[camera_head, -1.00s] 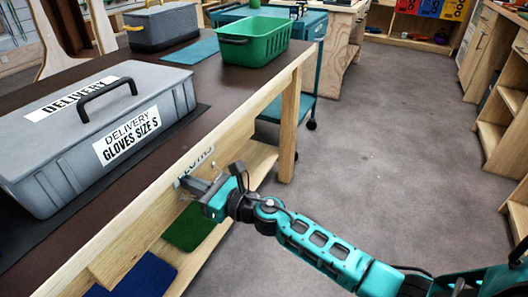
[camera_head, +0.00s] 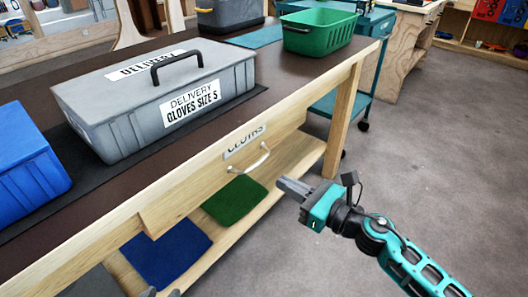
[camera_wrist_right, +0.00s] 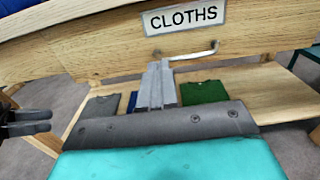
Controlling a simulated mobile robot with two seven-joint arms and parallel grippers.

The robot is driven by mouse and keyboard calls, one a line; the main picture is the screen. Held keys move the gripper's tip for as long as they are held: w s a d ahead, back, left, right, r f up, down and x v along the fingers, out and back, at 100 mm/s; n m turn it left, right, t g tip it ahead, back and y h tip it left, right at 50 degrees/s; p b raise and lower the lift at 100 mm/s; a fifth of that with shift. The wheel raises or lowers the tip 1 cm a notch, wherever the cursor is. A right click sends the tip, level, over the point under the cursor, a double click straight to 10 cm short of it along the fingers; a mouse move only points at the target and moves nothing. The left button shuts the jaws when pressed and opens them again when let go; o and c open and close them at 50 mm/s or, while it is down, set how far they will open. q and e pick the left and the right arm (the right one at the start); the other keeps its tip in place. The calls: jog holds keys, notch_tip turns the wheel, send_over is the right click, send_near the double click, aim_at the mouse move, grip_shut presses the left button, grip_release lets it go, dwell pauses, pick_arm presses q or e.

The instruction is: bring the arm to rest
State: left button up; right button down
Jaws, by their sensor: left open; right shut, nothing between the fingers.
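My right arm reaches in from the lower right of the head view. Its gripper (camera_head: 284,185) is shut and empty, just right of the metal handle (camera_head: 252,160) of the drawer marked CLOTHS (camera_head: 243,143). In the right wrist view the shut grey fingers (camera_wrist_right: 157,82) point toward the drawer front, below its handle (camera_wrist_right: 195,54), with nothing between them. My left gripper (camera_head: 161,293) shows only as dark fingertips at the bottom edge of the head view, set apart. Its dark fingers also show at the left edge of the right wrist view (camera_wrist_right: 25,122).
The workbench (camera_head: 150,188) carries a grey delivery box (camera_head: 125,125), a blue box (camera_head: 25,165) and a green basket (camera_head: 318,38). Folded green (camera_head: 235,200) and blue (camera_head: 165,255) cloths lie on the shelf below. Open floor (camera_head: 430,150) lies to the right.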

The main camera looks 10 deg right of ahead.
jog(key=s+f+n+g+h, duration=0.1)
jog(key=s+f+n+h, duration=0.5)
jog(key=n, duration=1)
jog(key=s+f+n+g+h, duration=0.2)
jog(key=s+f+n, duration=0.35)
jog(key=n, duration=1.15)
pick_arm(q)
jog(key=s+a+r+y+p, duration=0.1)
jog(key=a+r+p, duration=0.3)
jog(key=r+p, duration=0.9)
jog(key=shift+s+r+p, duration=0.3)
jog(key=shift+s+p, duration=0.25)
jog(key=shift+p, duration=3.05)
pick_arm(e)
jog(key=s+d+r+m, duration=0.1)
jog(key=s+r, duration=0.1)
jog(key=r, duration=0.5)
jog(key=s+d+r+m+h, duration=0.1)
jog(key=s+r, duration=0.1)
jog(key=r, duration=0.5)
jog(key=shift+s+d+r, duration=0.3)
jog(key=shift+s+r, duration=0.05)
jog(key=shift+r, duration=0.05)
